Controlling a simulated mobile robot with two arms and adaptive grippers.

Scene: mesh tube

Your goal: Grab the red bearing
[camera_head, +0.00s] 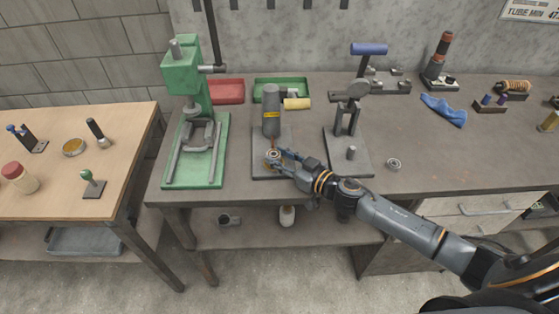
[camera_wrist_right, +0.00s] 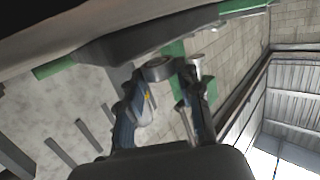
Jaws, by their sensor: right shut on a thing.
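My right gripper (camera_head: 280,157) reaches in from the lower right over the base plate of the small grey press (camera_head: 271,112). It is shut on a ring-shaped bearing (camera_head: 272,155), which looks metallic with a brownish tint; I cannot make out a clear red. In the right wrist view, the grey bearing (camera_wrist_right: 160,68) shows between the fingertips of my right gripper (camera_wrist_right: 166,78). I cannot tell whether the bearing touches the plate. A second ring-shaped bearing (camera_head: 393,163), grey, lies on the bench to the right. My left gripper is out of view.
A green press (camera_head: 191,88) stands to the left and a lever press (camera_head: 347,122) to the right. A red tray (camera_head: 227,91), a green tray (camera_head: 280,84) and a yellow cylinder (camera_head: 297,103) lie behind. A blue cloth (camera_head: 443,109) is farther right. The right front bench is mostly clear.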

